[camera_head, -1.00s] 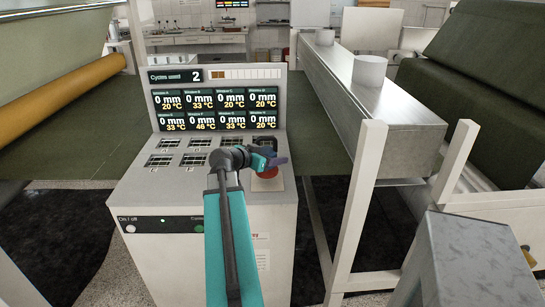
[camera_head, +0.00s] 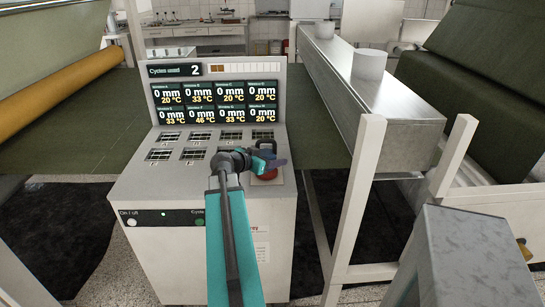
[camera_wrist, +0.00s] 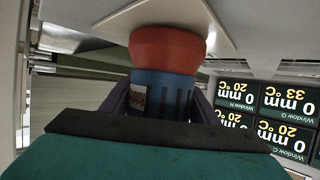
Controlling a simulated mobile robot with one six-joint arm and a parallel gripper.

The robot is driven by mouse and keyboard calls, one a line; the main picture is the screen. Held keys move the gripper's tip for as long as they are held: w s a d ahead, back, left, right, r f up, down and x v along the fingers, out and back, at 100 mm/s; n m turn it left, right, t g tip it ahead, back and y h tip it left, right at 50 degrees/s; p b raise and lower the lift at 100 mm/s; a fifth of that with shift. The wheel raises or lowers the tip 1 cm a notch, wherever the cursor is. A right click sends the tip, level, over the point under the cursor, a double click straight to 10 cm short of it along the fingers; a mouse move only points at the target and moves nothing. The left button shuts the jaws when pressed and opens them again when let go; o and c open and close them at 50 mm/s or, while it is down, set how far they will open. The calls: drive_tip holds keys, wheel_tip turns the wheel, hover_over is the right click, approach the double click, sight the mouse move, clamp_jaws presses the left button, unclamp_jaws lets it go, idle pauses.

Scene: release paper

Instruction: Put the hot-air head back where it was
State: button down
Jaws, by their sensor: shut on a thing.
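The hot-air head (camera_wrist: 165,80) is a round body, blue with a pale label and a wide red end. In the wrist view it stands between the two purple fingers of my gripper (camera_wrist: 162,96), which is shut on its blue part. Its red end faces a pale square plate (camera_wrist: 222,35); I cannot tell whether they touch. In the head view my gripper (camera_head: 272,161) is over the right side of the console's sloped panel. The red end (camera_head: 268,174) shows just below the fingers; the rest is mostly hidden by my gripper.
The white console (camera_head: 150,190) has several small grilles and a lit display (camera_head: 216,102) behind my gripper. A white frame post (camera_head: 357,190) and a metal beam (camera_head: 400,125) stand to the right. A grey metal box-like post (camera_head: 475,255) is at the lower right.

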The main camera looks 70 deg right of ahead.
drive_tip(key=c, duration=0.7)
unclamp_jaws()
drive_tip(key=shift+a+r, duration=0.1)
drive_tip(key=b+v, duration=0.2)
drive_tip(key=v, duration=0.6)
drive_tip(key=shift+a, duration=0.3)
drive_tip(key=shift+b+v, duration=0.95)
drive_tip(key=shift+b, duration=0.3)
drive_tip(key=shift+w+a+r+b, duration=0.35)
drive_tip(key=shift+a+r+b, duration=0.1)
drive_tip(key=shift+b, duration=0.2)
drive_tip(key=shift+r, duration=0.1)
